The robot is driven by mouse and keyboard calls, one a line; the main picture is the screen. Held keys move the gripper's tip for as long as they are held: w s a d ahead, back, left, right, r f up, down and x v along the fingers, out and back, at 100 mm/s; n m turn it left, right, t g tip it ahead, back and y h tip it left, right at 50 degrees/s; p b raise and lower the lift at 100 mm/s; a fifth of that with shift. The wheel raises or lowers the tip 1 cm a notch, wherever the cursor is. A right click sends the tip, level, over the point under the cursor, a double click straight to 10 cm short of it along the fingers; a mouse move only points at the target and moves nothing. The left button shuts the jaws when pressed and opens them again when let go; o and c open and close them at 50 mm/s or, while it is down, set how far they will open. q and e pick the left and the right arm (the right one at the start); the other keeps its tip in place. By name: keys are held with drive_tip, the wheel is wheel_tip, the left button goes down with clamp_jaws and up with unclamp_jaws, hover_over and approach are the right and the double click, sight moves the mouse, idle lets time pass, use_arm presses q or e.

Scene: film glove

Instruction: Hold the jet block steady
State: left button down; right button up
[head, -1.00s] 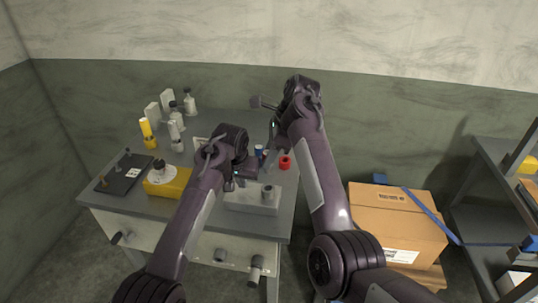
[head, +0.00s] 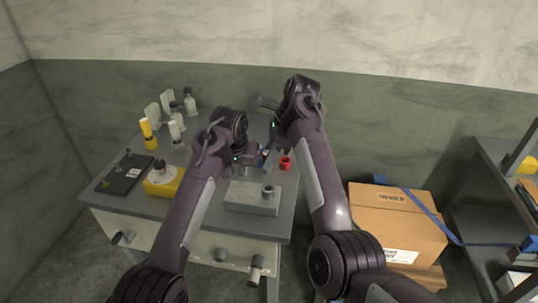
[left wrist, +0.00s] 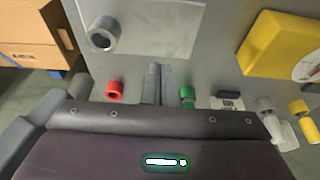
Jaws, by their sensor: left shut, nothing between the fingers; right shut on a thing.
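The jet block seems to be the pale grey block (head: 245,203) with a short grey hollow cylinder on top. It sits flat at the front right of the table, and it also shows in the left wrist view (left wrist: 150,22). My left gripper (head: 261,158) is beyond the block, apart from it. Its fingers (left wrist: 158,84) are shut with nothing between them. My right gripper (head: 270,150) points down at the table's right side, mostly hidden by my arms. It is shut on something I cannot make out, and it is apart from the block.
A red ring (head: 285,162) lies near the table's right edge. A yellow block with a dial (head: 165,187) and a dark plate (head: 124,173) are at left. Bottles and upright pieces stand at the back left. A cardboard box (head: 395,220) stands right of the table.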

sight(244, 191)
use_arm(q)
drive_tip(key=shift+r, duration=0.8)
drive_tip(key=shift+f, duration=0.1)
wheel_tip(244, 191, down, 8)
drive_tip(key=shift+r, duration=0.2)
drive_tip(key=shift+s+f, duration=0.15)
drive_tip(key=shift+f, duration=0.05)
drive_tip(key=shift+r, duration=2.55)
